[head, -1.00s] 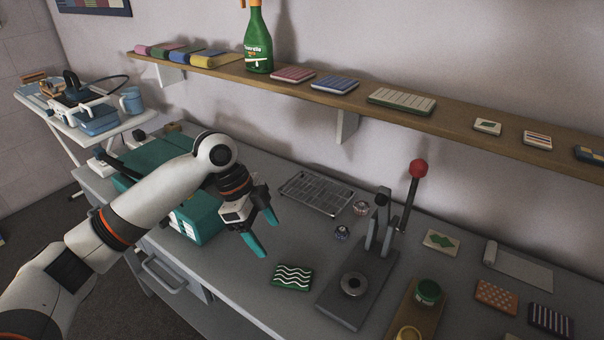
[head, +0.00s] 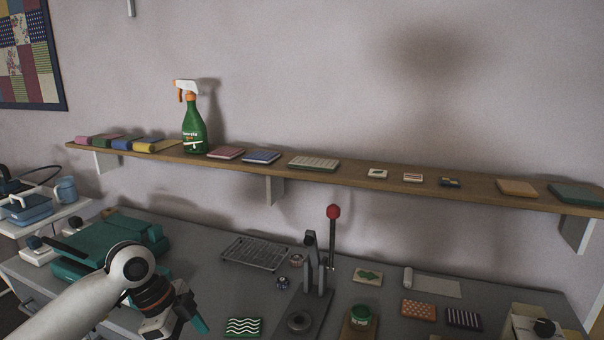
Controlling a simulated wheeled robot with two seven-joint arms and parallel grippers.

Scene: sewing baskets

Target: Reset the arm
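My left arm comes in from the lower left of the head view. Its gripper (head: 190,314) has teal fingers and hangs over the left part of the grey table (head: 205,245), left of the green wavy-striped fabric piece (head: 244,327). One finger shows clearly and the lower part is cut off by the frame edge, so I cannot tell how far apart the fingers are. No object shows in it. My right gripper does not show.
A teal machine (head: 115,240) stands behind my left arm. A lever press (head: 316,285) with a red knob stands upright mid-table, near a wire rack (head: 254,253). A wall shelf (head: 385,183) above holds a green spray bottle (head: 193,125) and folded fabrics.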

